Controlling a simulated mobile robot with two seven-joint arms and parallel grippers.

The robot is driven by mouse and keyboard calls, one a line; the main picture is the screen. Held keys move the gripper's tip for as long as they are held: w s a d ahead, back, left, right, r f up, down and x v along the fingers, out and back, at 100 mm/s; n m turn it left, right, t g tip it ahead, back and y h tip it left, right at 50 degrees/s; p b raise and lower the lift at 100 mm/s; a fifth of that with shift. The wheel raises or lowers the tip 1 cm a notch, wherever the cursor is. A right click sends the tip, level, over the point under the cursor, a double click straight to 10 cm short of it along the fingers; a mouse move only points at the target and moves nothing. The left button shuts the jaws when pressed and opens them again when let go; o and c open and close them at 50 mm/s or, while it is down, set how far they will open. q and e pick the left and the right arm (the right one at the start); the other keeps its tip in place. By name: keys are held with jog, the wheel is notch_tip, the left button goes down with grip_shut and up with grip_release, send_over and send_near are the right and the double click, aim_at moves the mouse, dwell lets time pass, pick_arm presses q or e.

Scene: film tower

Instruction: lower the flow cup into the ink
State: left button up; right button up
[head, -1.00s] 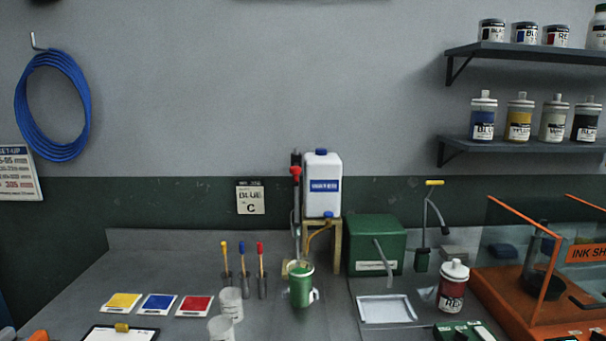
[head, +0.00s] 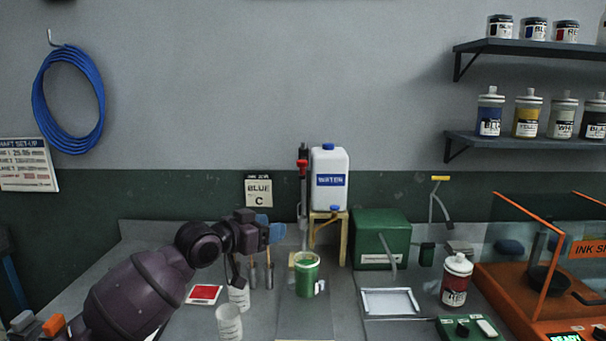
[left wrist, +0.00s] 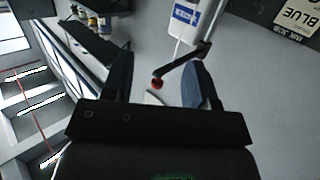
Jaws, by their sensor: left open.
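The green ink can (head: 307,277) stands open on the bench, with a small white piece at its right side. Behind it rises a thin upright stand (head: 303,205) with a red piece (head: 303,168) near its top. I cannot make out the flow cup clearly. My left gripper (head: 270,229) is open and empty, its blue fingers in the air left of the stand. In the left wrist view, a black lever with a red ball end (left wrist: 157,84) shows between the two spread fingers, apart from them. My right gripper is not in view.
The water container (head: 329,183) on its wooden stand and a green box (head: 381,239) are behind and right. Clear cups (head: 230,322), a red colour card (head: 204,294), a white tray (head: 390,302) and a red-labelled bottle (head: 456,280) stand around the can.

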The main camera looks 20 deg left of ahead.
pick_arm(q)
jog(key=t+h, duration=0.1)
send_near(298, 165)
jog(key=x, duration=1)
jog(key=shift+w+d, duration=0.3)
jog(key=shift+w, duration=0.3)
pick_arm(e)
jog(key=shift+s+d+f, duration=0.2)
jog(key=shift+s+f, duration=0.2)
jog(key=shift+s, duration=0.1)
